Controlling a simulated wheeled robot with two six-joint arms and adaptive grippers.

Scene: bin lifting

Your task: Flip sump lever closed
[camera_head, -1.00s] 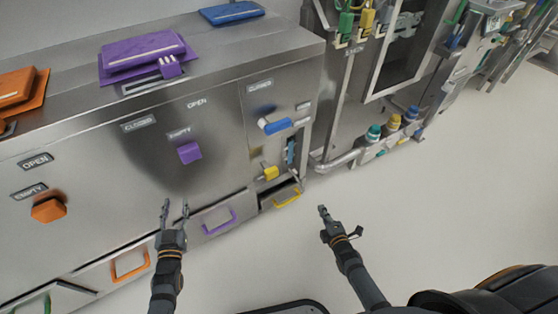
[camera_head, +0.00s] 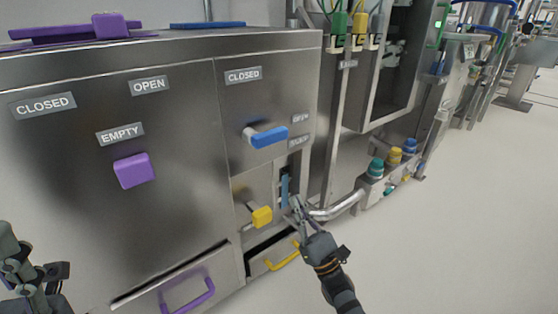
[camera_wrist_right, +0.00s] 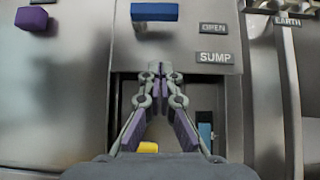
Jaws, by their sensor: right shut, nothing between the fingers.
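The sump lever (camera_head: 284,190) is a narrow blue upright bar on the steel cabinet, below the OPEN and SUMP labels. In the right wrist view, a blue piece (camera_wrist_right: 205,132) that looks like this lever shows in a dark recess under the SUMP label (camera_wrist_right: 215,57), right of the fingers. My right gripper (camera_head: 296,203) is shut and empty, its tips close to the lever's lower right; contact cannot be told. The gripper also shows in the right wrist view (camera_wrist_right: 160,70), pointing at the panel. Part of my left gripper (camera_head: 28,275) shows at the lower left edge; its fingers are unclear.
A blue handle (camera_head: 268,137) sticks out above the lever, and a yellow knob (camera_head: 261,216) is left of it. A yellow drawer handle (camera_head: 283,257) is below. A steel pipe (camera_head: 338,207) runs right of my right gripper. Floor is free at the right.

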